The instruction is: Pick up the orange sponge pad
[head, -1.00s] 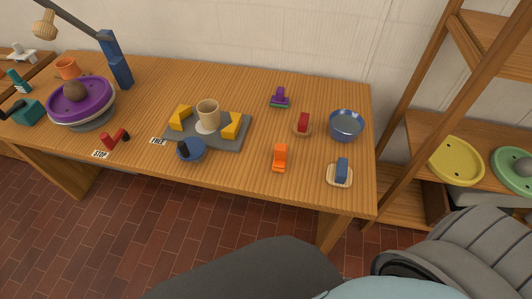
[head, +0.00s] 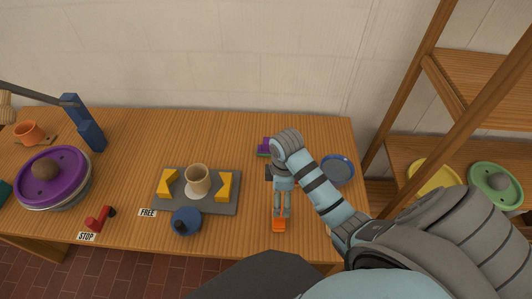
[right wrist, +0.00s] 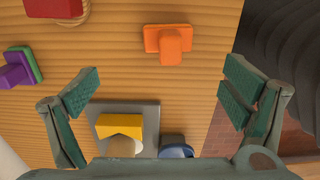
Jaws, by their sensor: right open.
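The orange sponge pad (head: 279,226) lies near the front edge of the wooden table; its base and raised grip block show in the right wrist view (right wrist: 168,44). My right gripper (head: 282,206) hangs above the table at the pad and partly covers it in the head view. In the right wrist view my right gripper (right wrist: 165,88) is open and empty, its fingers wide apart. The pad appears there beyond the fingertips, toward the top of the picture and between the two sides. My left gripper is not in view.
Left of the pad is a grey tray (head: 200,209) with yellow blocks and a beige cup (head: 197,179). A dark blue round object (head: 186,221) stands at its front. A purple-green pad (head: 264,147) and blue bowl (head: 338,169) are behind. A red pad (right wrist: 45,6) is nearby.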

